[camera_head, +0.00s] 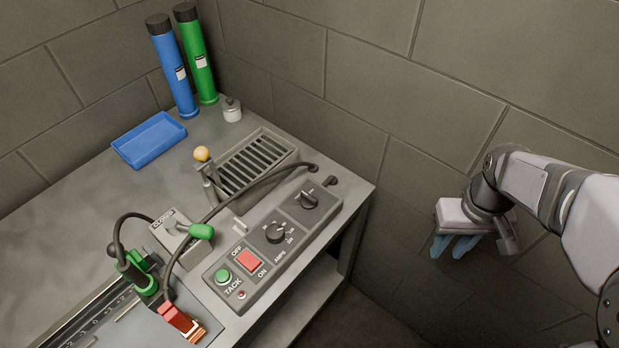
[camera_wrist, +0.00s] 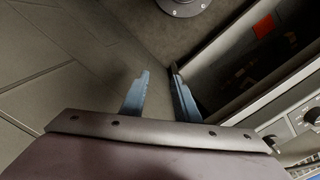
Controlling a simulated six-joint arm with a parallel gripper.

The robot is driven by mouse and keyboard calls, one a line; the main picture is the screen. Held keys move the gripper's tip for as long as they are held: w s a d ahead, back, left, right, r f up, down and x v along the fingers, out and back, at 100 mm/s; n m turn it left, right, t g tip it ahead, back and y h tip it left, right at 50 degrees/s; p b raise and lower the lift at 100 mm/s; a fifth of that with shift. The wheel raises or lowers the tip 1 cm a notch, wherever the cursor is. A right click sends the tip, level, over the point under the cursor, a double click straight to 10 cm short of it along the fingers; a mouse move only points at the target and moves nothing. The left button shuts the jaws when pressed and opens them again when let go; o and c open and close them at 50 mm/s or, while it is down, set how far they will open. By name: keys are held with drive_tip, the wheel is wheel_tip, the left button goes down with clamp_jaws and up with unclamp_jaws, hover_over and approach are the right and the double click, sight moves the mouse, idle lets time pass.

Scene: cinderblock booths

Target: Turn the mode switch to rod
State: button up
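A grey control panel (camera_head: 262,262) lies on the bench. A black rotary knob (camera_head: 309,200) at its far right end looks like the mode switch; its small markings are too small to read, so its setting is unclear. A second black knob (camera_head: 275,233), beside the AMPS label, sits nearer the middle. My gripper (camera_head: 455,246) is off the bench to the right, near the wall, well apart from the panel. In the wrist view my gripper (camera_wrist: 160,72) has its two blue fingers apart with nothing between them. A panel knob (camera_wrist: 308,116) shows at that view's right edge.
A red switch (camera_head: 249,260) and green TACK button (camera_head: 222,276) share the panel. A black cable (camera_head: 253,185) arches behind the knobs, near a slotted grey box (camera_head: 255,160). The cinderblock wall (camera_head: 400,120) stands behind. Open space lies between gripper and bench.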

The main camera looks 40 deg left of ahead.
drive_tip(key=a+r+n+p, duration=0.2)
drive_tip(key=a+r+n, duration=0.1)
drive_tip(key=a, duration=0.5)
drive_tip(key=a+r+n+p, duration=0.2)
drive_tip(key=a, duration=0.6)
wheel_tip(320, 180, up, 3)
drive_tip(key=n+p, duration=0.4)
drive_tip(key=n, duration=0.2)
hover_over(309, 196)
drive_tip(key=shift+f+p, duration=1.25)
drive_tip(key=shift+f, duration=2.5)
clamp_jaws()
